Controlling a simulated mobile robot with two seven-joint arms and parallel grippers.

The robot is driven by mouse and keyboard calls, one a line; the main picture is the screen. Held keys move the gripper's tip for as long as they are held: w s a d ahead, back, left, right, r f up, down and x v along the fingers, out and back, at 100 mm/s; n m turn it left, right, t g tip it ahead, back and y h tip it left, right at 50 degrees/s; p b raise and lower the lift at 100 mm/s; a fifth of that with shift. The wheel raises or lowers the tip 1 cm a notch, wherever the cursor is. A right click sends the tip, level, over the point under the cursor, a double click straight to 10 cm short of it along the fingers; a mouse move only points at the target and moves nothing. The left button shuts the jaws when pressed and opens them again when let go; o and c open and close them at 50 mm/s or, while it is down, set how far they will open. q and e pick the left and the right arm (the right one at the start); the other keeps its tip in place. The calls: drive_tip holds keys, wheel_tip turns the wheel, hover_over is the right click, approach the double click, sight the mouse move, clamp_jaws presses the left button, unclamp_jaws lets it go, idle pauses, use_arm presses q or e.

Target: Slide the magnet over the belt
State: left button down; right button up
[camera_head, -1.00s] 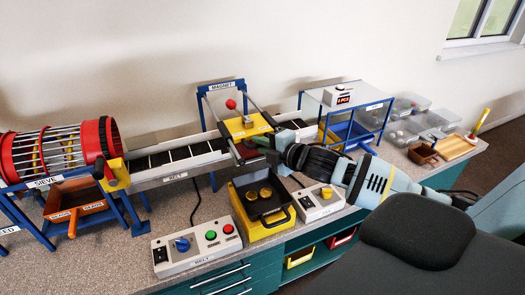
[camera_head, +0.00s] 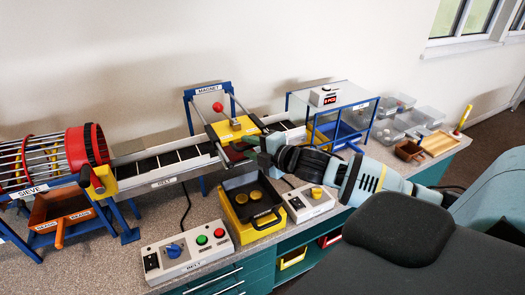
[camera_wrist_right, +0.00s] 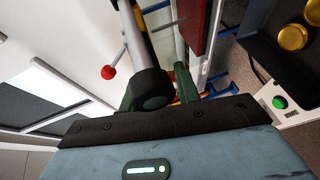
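The magnet is a yellow carriage (camera_head: 233,128) with a red knob (camera_head: 217,106). It sits on two grey rails of the blue frame marked MAGNET, at the right part of the black belt (camera_head: 165,160). My right gripper (camera_head: 256,152) is at the near end of the rails, just right of and below the carriage. In the wrist view its green fingers (camera_wrist_right: 155,92) stand apart, with a black round rail end (camera_wrist_right: 150,88) between or in front of them. I cannot tell whether they touch it. My left gripper is not in view.
A yellow box with a black tray (camera_head: 268,215) holding yellow discs stands below my right gripper. The BELT control box (camera_head: 186,250) is front left, another control box (camera_head: 308,204) right. The red SIEVE drum (camera_head: 80,150) is left. Clear bins (camera_head: 405,122) stand far right.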

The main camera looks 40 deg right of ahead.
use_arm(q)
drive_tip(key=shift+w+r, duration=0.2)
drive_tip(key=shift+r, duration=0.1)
use_arm(e)
drive_tip(key=v, duration=0.7)
drive_tip(key=shift+a+f, duration=0.1)
drive_tip(key=shift+c, duration=0.3)
